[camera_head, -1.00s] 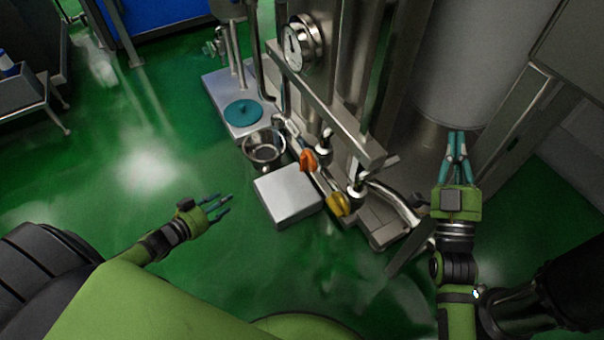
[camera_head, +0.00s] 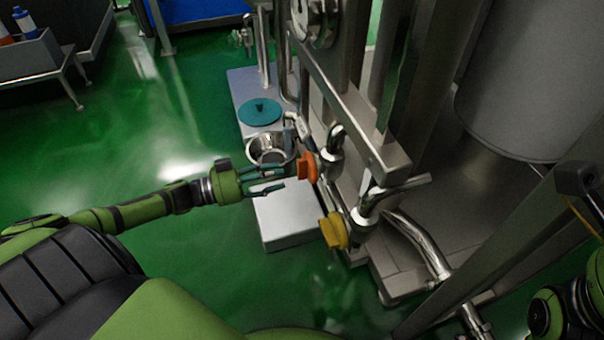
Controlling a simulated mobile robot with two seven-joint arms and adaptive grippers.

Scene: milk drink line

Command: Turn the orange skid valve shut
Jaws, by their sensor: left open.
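The orange valve handle (camera_head: 307,167) sits on the skid's pipework, just above and behind the yellow valve handle (camera_head: 333,231). My left gripper (camera_head: 284,179) reaches in from the left, with its fingers apart, pointing at the orange handle. Its fingertips are just left of the handle; I cannot tell whether they touch it. Nothing shows between the fingers. My right gripper is out of view; only green and black links of my right arm show at the lower right.
A metal bowl (camera_head: 268,150) stands behind my left gripper. A pale box (camera_head: 286,226) is below it. A teal lid (camera_head: 260,111) lies farther back. Steel frame posts and a large tank (camera_head: 525,80) stand to the right. Green floor (camera_head: 170,255) is clear at left.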

